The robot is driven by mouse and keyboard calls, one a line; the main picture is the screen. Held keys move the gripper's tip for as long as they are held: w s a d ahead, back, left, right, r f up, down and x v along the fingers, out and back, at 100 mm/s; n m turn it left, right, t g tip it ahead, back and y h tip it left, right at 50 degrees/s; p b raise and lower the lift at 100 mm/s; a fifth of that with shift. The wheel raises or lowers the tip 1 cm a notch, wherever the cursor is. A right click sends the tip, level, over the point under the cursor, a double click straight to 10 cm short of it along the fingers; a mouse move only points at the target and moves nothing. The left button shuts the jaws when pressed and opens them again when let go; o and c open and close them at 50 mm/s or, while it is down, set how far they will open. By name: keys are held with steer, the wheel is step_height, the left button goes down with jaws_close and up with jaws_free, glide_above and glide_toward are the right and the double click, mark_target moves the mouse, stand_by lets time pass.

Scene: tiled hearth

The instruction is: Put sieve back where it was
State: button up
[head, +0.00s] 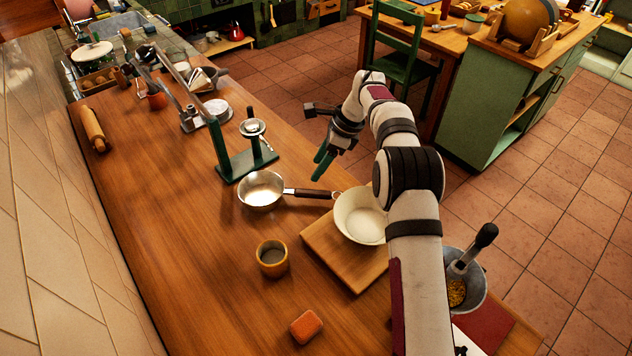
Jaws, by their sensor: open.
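My gripper (322,161) is open and empty, with green fingertips pointing down and left. It hangs in the air above and to the right of a shiny metal pan-like vessel (261,188) with a dark handle, which lies on the wooden counter. A small round metal piece (253,127), possibly the sieve, is at a green stand (221,147). I cannot tell from this view whether that piece or the handled vessel is the sieve, as any mesh is too small to make out.
A cream bowl (360,217) sits on a wooden board (332,250), partly behind my arm. A yellow-brown cup (272,259) and orange sponge (305,327) stand nearby. A grey mortar-like bowl (475,291) is at right. The counter's left middle is clear; a rolling pin (93,128) lies farther back.

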steer(key=s+d+r+n+h, duration=0.1)
steer(key=s+d+r+n, duration=0.25)
steer(key=s+r, duration=0.5)
steer(key=s+d+r+n, duration=0.35)
steer(key=s+r, duration=0.25)
steer(key=s, duration=0.5)
steer(key=s+d+f+n+h, duration=0.1)
steer(key=s+d+f+n, duration=0.1)
steer(key=s, duration=0.9)
steer(key=s+d+f+n, duration=0.2)
steer(key=s+n, duration=0.1)
steer(key=s, duration=0.8)
steer(key=shift+s+f+h, duration=0.25)
steer(key=shift+f+h, duration=0.05)
steer(key=shift+h, duration=0.1)
